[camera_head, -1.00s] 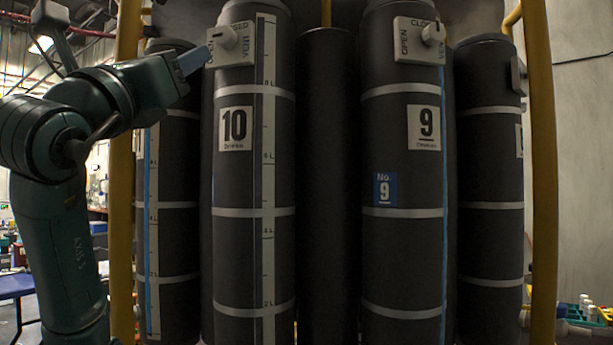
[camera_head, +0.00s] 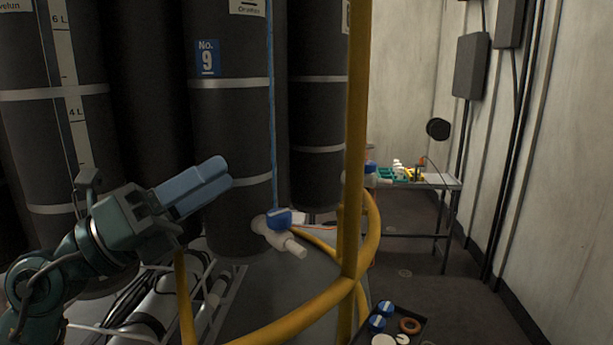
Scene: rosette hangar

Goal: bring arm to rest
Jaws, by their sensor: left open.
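My left gripper (camera_head: 206,187) is in the lower left of the head view, its two blue fingers pointing right and slightly up. It is open, with nothing visible between the fingers. It hangs in front of the dark cylinder with the blue No. 9 label (camera_head: 207,58). A white valve with a blue cap (camera_head: 279,219) is at that cylinder's foot, to the right of the fingers and apart from them in the picture. My right gripper is not in view.
A yellow post (camera_head: 357,120) and a curved yellow rail (camera_head: 308,309) stand right of the arm. A dark tray (camera_head: 408,322) holds small parts below. A table (camera_head: 420,183) with several items is further back. Floor shows between the table and rail.

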